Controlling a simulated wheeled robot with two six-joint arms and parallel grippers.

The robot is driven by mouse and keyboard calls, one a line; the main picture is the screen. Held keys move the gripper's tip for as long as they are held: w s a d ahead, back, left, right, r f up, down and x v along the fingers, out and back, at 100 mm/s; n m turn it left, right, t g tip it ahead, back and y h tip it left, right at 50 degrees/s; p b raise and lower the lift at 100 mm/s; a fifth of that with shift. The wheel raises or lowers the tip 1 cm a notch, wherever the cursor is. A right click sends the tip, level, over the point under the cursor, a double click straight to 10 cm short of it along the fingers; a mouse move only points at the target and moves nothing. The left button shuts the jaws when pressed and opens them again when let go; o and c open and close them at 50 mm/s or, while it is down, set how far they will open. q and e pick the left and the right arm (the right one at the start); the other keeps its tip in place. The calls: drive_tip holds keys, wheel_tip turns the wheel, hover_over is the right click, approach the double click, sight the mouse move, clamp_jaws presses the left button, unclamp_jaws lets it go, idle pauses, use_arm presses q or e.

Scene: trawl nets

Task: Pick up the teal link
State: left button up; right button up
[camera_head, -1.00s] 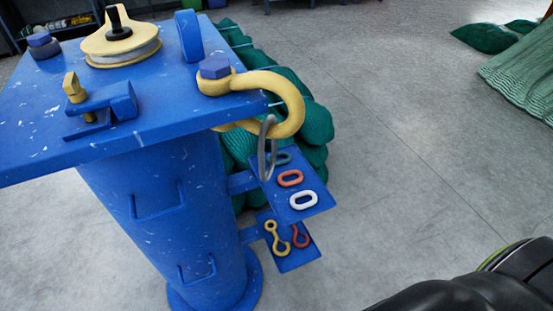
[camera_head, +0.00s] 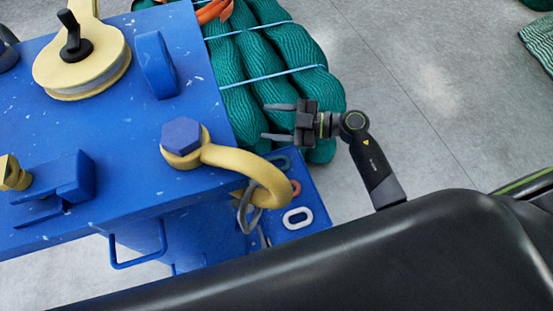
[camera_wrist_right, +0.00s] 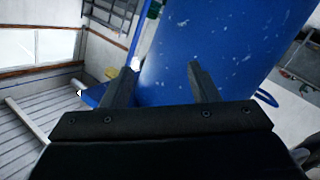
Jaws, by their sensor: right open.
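The teal link (camera_head: 285,161) lies on the upper small blue shelf (camera_head: 318,190), at its far end, partly hidden behind the yellow shackle. My right gripper (camera_head: 268,121) is open and empty. Its two fingers point left over the green net bundle, apart from the link and farther back in the picture. In the right wrist view the open fingers (camera_wrist_right: 163,73) face the blue post (camera_wrist_right: 205,50), with a blue shelf edge (camera_wrist_right: 92,95) at the left; I cannot make out the teal link there. My left gripper is not in view.
An orange link (camera_head: 296,187) and a white link (camera_head: 298,217) share the shelf. The yellow shackle (camera_head: 225,157) with a grey ring (camera_head: 243,212) hangs over its left side. The blue table (camera_head: 110,135) fills the left.

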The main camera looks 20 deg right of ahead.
drive_tip(key=s+d+n+g+h+p, duration=0.1)
drive_tip(key=s+d+n+g+h, duration=0.1)
drive_tip(key=g+h, duration=0.35)
drive_tip(key=m+g+h+b, duration=0.2)
drive_tip(key=m+h+b, duration=0.1)
drive_tip(key=h+b, duration=0.15)
hover_over(275, 165)
drive_tip(key=d, duration=0.4)
drive_tip(key=f, duration=0.8)
drive_tip(key=shift+s+d+f, duration=0.1)
drive_tip(key=shift+s+d, duration=0.05)
drive_tip(key=shift+s, duration=0.05)
drive_tip(key=shift+p+x, duration=0.65)
drive_tip(key=shift+x, duration=2.4)
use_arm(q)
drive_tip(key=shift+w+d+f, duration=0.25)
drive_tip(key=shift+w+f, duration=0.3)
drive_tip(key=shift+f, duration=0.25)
use_arm(e)
drive_tip(key=shift+c, duration=0.2)
drive_tip(key=c, duration=0.7)
